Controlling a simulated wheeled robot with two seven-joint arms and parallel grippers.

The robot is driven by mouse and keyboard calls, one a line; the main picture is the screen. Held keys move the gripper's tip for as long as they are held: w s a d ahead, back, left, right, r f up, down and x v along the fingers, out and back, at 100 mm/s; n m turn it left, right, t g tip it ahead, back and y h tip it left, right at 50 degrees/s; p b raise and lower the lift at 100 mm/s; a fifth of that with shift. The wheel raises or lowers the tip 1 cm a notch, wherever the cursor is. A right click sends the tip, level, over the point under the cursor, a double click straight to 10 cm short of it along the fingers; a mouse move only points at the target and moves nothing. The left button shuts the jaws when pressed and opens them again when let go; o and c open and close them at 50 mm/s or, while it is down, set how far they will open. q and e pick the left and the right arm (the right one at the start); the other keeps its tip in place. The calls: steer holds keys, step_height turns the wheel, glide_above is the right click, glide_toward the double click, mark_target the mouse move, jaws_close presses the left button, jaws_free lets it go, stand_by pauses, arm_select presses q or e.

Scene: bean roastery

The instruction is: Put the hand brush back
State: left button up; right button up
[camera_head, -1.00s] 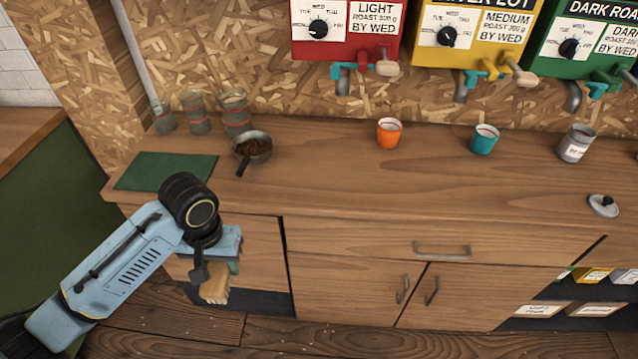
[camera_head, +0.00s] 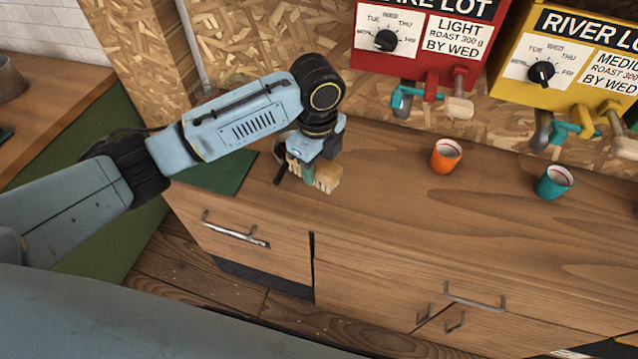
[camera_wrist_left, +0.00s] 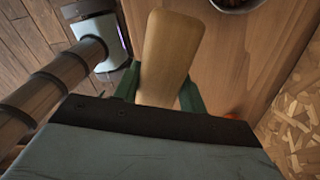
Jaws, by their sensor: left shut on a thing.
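My left gripper (camera_head: 309,171) is shut on the hand brush (camera_head: 328,177), a pale wooden piece with bristle-like edges, and holds it over the left part of the counter. Whether the brush touches the counter I cannot tell. In the left wrist view the brush's tan wooden body (camera_wrist_left: 165,55) sticks out between the green fingers of the gripper (camera_wrist_left: 158,92). A dark green mat (camera_head: 228,176) lies on the counter just left of the gripper, partly hidden by my arm. My right gripper is not in view.
An orange cup (camera_head: 446,156) and a teal cup (camera_head: 553,183) stand to the right. Red (camera_head: 425,45) and yellow (camera_head: 570,60) dispensers hang above with taps. A metal bowl's rim (camera_wrist_left: 235,5) shows in the wrist view. The counter's middle front is clear.

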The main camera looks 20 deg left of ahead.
arm_select(q)
steer(key=shift+w+f, duration=0.15)
steer(key=shift+f, duration=0.05)
steer(key=shift+m, duration=0.3)
step_height(320, 180, down, 9)
steer(key=shift+f, duration=0.15)
steer(key=shift+f, duration=0.2)
steer(key=o, duration=0.9)
steer(key=shift+o, duration=0.2)
steer(key=shift+r, duration=0.1)
step_height(320, 180, up, 12)
steer(key=shift+r, duration=0.15)
